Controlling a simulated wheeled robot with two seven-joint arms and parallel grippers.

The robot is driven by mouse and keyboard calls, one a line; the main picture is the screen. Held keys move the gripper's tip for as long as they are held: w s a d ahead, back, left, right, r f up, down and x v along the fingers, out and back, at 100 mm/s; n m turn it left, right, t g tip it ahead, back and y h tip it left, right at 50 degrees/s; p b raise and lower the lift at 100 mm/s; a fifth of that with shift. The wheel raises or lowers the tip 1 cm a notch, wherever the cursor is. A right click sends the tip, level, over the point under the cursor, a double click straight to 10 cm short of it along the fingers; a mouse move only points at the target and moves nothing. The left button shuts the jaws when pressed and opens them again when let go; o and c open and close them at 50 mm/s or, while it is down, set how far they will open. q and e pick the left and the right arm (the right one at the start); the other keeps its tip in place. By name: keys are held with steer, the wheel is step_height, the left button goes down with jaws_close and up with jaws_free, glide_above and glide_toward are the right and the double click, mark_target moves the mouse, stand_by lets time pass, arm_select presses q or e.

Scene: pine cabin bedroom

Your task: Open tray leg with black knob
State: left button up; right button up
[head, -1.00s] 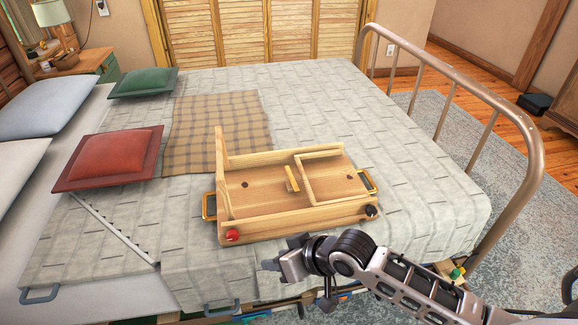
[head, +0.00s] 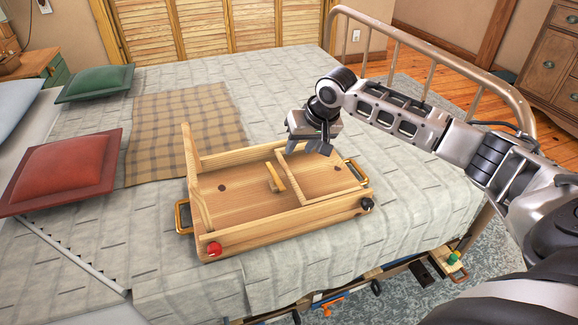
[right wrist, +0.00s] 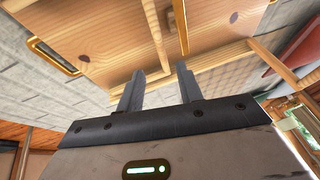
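The wooden tray (head: 245,215) lies underside up on the bed. One leg (head: 189,150) stands raised at its left end, near the red knob (head: 214,248). The other leg (head: 322,199), a wooden frame at the right end, lies folded flat inside the tray. The black knob (head: 367,204) is on the near right corner. My right gripper (head: 310,150) is above the tray's far side, by the far end of the folded leg. Its fingers are apart and empty in the right wrist view (right wrist: 158,80), pointing toward the tray; contact cannot be told. My left gripper is out of view.
The plaid blanket (head: 180,125) lies behind the tray, with red (head: 65,172) and green (head: 95,82) cushions to the left. The metal bed rail (head: 470,80) runs behind my right arm. The bedspread right of the tray (head: 430,205) is clear.

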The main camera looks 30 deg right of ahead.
mark_target(287, 167)
steer(key=b+x, duration=0.1)
steer(key=x, duration=0.7)
steer(key=shift+b, duration=0.35)
steer(key=shift+w+f, duration=0.3)
steer(key=shift+f, duration=0.15)
jaws_close()
